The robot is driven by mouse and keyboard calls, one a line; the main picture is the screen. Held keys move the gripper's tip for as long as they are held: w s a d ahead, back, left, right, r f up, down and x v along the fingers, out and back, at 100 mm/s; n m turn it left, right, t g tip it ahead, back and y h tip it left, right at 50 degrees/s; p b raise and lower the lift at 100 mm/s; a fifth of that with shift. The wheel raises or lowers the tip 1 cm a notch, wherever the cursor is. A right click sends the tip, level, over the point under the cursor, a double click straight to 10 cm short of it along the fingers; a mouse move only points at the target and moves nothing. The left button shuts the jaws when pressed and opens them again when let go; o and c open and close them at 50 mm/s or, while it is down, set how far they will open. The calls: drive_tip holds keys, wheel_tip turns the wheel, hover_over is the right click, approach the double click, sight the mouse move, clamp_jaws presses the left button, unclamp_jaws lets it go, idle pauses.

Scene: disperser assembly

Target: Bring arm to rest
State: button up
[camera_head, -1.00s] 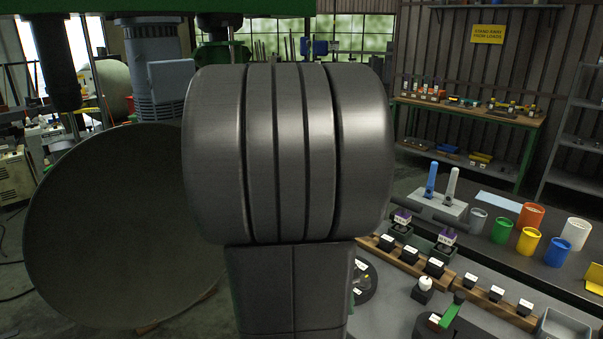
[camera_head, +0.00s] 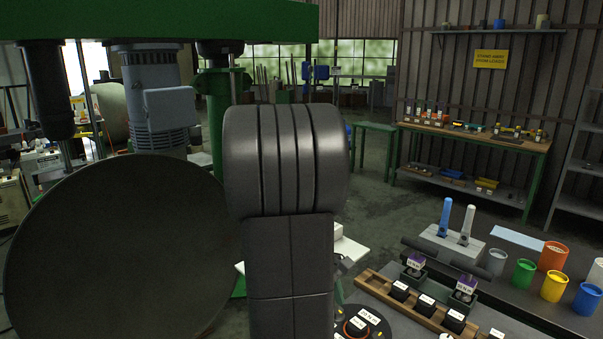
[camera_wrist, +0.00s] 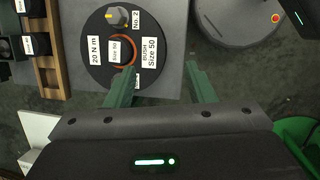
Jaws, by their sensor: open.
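My arm (camera_head: 285,170) stands upright in the middle of the head view and hides part of the scene behind it. My gripper (camera_wrist: 160,67) shows in the wrist view with its two green fingers wide apart and nothing between them. A round dark plate (camera_wrist: 125,40) with a grey knob, an orange ring and "Size 50" and "20 N m" labels lies beyond the fingers. The left fingertip overlaps the plate's lower edge in the picture; I cannot tell whether they touch. In the head view the plate (camera_head: 362,325) is partly cut off at the bottom.
A wooden rack (camera_head: 415,304) with black blocks stands right of my arm. Behind it are a blue and a white handle on a grey stand (camera_head: 452,243) and several coloured cups (camera_head: 523,272). A large dark disc (camera_head: 120,250) fills the left. Open floor lies behind.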

drive_tip(key=shift+w+a+n, duration=0.1)
drive_tip(key=shift+w+n, duration=0.4)
drive_tip(key=shift+w, duration=0.75)
